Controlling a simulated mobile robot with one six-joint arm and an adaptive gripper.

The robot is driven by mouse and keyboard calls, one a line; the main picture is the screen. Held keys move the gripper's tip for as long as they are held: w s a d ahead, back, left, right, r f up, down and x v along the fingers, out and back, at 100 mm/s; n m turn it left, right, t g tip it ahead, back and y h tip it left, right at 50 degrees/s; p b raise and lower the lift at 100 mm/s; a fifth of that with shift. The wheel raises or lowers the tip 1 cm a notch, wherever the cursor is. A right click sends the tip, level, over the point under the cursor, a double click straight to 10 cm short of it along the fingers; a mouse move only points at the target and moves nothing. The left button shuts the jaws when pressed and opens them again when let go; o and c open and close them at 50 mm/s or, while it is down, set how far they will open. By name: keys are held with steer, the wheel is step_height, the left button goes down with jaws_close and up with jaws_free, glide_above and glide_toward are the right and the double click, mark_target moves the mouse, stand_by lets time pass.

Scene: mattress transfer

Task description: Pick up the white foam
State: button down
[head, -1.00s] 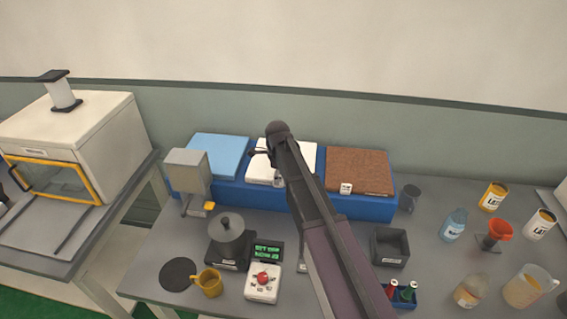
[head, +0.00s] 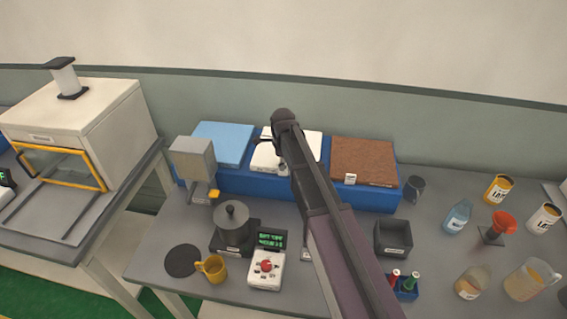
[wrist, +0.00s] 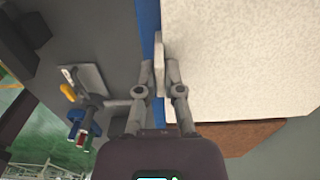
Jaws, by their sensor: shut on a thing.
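The white foam (head: 305,142) is a flat white slab on the blue base, between a blue slab and a brown slab. It fills much of the right side in the wrist view (wrist: 240,58). My gripper (wrist: 158,68) is at its near edge, with one finger on each side of a small pale tab there. The fingers are shut on this tab. In the head view my arm covers part of the foam and hides most of the grip. I cannot tell whether the foam is clear of the base.
The blue slab (head: 223,143) and brown slab (head: 363,160) lie close on either side on the blue base (head: 235,182). A grey device (head: 193,160) stands at the left front. A black bin (head: 393,238), bottles and cups stand on the table to the right.

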steer(key=shift+r+p, duration=1.5)
steer(key=shift+r, duration=0.15)
steer(key=s+d, duration=0.2)
steer(key=s, duration=0.5)
steer(key=s+d+r+p, duration=0.1)
steer(key=s+d, duration=0.1)
steer(key=s, duration=0.6)
steer(key=shift+s+d+r, duration=0.2)
steer(key=shift+d, duration=0.05)
steer(key=shift+r+p, duration=0.1)
steer(key=shift+p, duration=0.2)
